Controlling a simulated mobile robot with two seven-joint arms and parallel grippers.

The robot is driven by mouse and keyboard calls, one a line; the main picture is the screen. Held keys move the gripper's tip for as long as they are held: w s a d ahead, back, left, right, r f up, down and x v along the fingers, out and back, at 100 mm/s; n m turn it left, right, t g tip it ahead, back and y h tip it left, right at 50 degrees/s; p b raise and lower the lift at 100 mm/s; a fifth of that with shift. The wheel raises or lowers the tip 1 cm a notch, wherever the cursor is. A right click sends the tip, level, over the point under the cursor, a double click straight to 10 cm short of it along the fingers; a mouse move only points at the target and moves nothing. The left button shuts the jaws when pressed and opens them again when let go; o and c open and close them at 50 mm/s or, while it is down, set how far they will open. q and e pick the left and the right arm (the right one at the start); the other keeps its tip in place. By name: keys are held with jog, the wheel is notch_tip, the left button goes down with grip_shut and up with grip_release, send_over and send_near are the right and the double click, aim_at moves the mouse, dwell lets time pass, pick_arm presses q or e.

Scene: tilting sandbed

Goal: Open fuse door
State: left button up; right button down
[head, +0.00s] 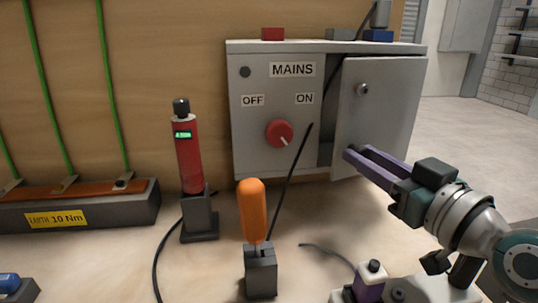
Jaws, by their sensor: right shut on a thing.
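The grey mains box (250,113) stands on the table against the wooden wall. Its fuse door (384,115) is the right-hand panel, with a round silver lock (362,89) near its top left. The door stands ajar, its left edge out from the box and a dark gap beside it. My right gripper (350,155) reaches in from the lower right with purple fingers, shut at the lower left edge of the door. The fingers hide a small part of that edge. My left gripper is out of view.
A red knob (279,133) is on the box front. A red tool (188,154) and an orange-handled screwdriver (252,210) stand upright in holders to the left. A black cable rises before the box.

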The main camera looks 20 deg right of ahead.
jog(key=shift+s, duration=0.2)
jog(key=c, duration=0.6)
grip_release()
jog(key=s, duration=1)
jog(key=shift+d, duration=0.25)
